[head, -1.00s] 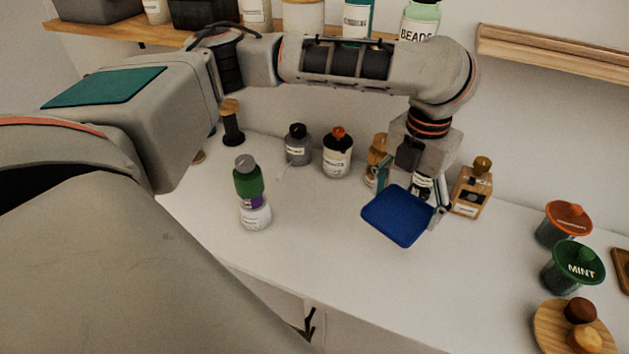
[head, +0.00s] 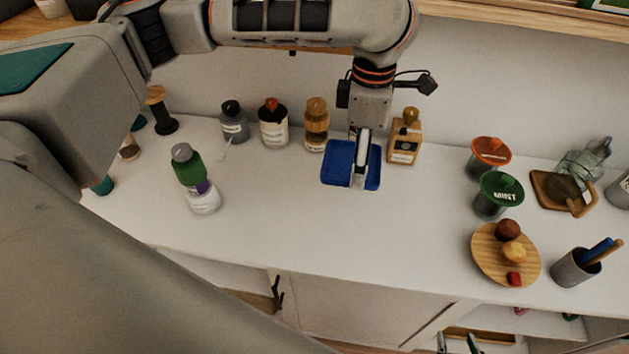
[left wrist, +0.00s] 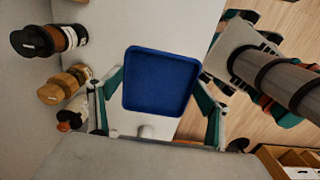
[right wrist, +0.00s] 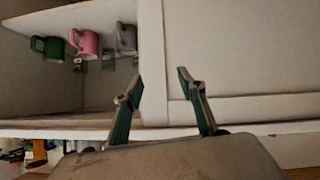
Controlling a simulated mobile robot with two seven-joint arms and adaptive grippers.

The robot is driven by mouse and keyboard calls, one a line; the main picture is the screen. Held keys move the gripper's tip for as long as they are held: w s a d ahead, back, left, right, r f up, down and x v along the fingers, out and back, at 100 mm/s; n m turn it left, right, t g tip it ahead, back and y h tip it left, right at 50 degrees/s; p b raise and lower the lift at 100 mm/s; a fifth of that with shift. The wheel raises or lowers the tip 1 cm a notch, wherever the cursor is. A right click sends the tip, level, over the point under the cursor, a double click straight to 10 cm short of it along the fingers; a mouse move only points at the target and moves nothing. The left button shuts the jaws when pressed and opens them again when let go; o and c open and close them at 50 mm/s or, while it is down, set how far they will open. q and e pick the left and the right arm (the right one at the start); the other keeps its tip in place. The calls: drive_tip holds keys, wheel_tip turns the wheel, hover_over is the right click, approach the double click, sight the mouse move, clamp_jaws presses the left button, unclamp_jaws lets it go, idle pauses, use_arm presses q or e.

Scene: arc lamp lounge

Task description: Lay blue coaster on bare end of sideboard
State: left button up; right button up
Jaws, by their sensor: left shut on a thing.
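The blue coaster (head: 340,165), a square with a raised rim, shows in the head view at the back of the white sideboard (head: 300,215), between two tan bottles. In the left wrist view the coaster (left wrist: 162,80) lies between my left gripper's (left wrist: 160,95) teal fingers. My left gripper (head: 361,170) is shut on it, its finger covering part of the coaster. I cannot tell whether the coaster touches the top. My right gripper (head: 459,344) is low in front of the sideboard; in the right wrist view its fingers (right wrist: 160,88) are apart and empty.
Several bottles (head: 273,125) line the back. A square tan bottle (head: 405,137) is close right of the coaster. The middle front is clear.

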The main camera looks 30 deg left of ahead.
use_arm(q)
drive_tip(key=b, duration=0.2)
hover_over(349, 221)
wheel_tip(349, 221, down, 15)
drive_tip(key=shift+f, duration=2.5)
use_arm(e)
drive_tip(key=shift+w+a+f, duration=0.15)
drive_tip(key=shift+a+f, duration=0.25)
drive_tip(key=shift+f, duration=0.3)
use_arm(q)
drive_tip(key=shift+s, duration=0.1)
use_arm(e)
drive_tip(key=shift+r, duration=0.1)
use_arm(q)
drive_tip(key=o, duration=1.1)
drive_tip(key=shift+f, duration=0.1)
use_arm(e)
drive_tip(key=shift+w+r, duration=0.1)
drive_tip(key=shift+r, duration=0.1)
use_arm(q)
wheel_tip(349, 221, up, 12)
drive_tip(key=shift+r+p, duration=0.15)
drive_tip(key=shift+p, duration=0.4)
use_arm(e)
drive_tip(key=shift+r, duration=0.45)
